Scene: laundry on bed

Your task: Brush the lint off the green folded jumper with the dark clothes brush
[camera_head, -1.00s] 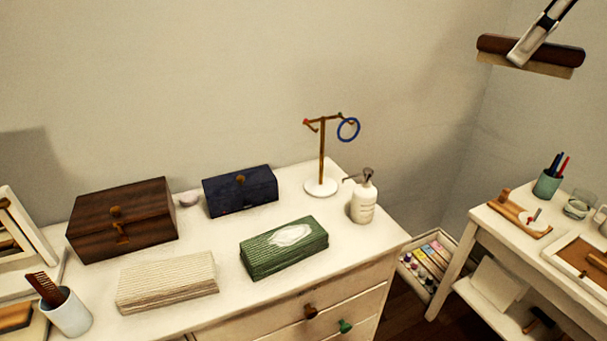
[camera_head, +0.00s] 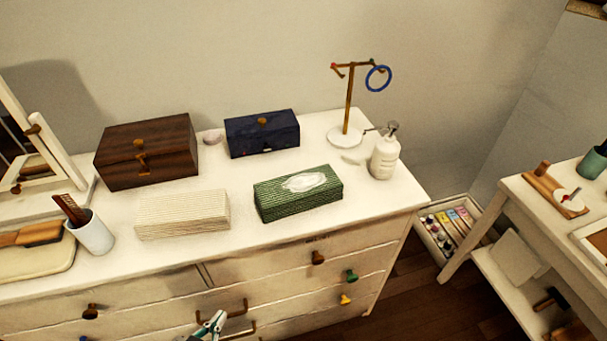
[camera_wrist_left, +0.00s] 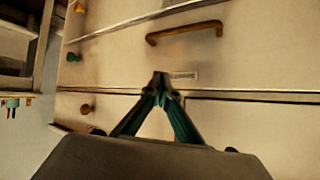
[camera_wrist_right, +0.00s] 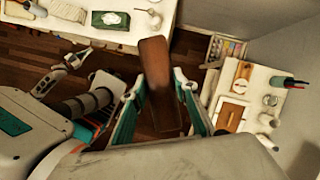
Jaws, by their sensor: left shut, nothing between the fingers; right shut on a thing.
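The green folded jumper (camera_head: 298,205) lies on the white dresser, with a pale patch of lint on its top. It also shows in the right wrist view (camera_wrist_right: 110,26). My right gripper (camera_wrist_right: 160,84) is shut on the dark brown clothes brush (camera_wrist_right: 155,62), held in the air away from the jumper.
A cream folded cloth (camera_head: 183,215), a brown box (camera_head: 147,150), a blue box (camera_head: 262,135), a white pump bottle (camera_head: 385,157) and a ring stand (camera_head: 348,100) surround the jumper. A cup with a comb (camera_head: 93,236) stands left. A side table (camera_head: 520,200) stands right.

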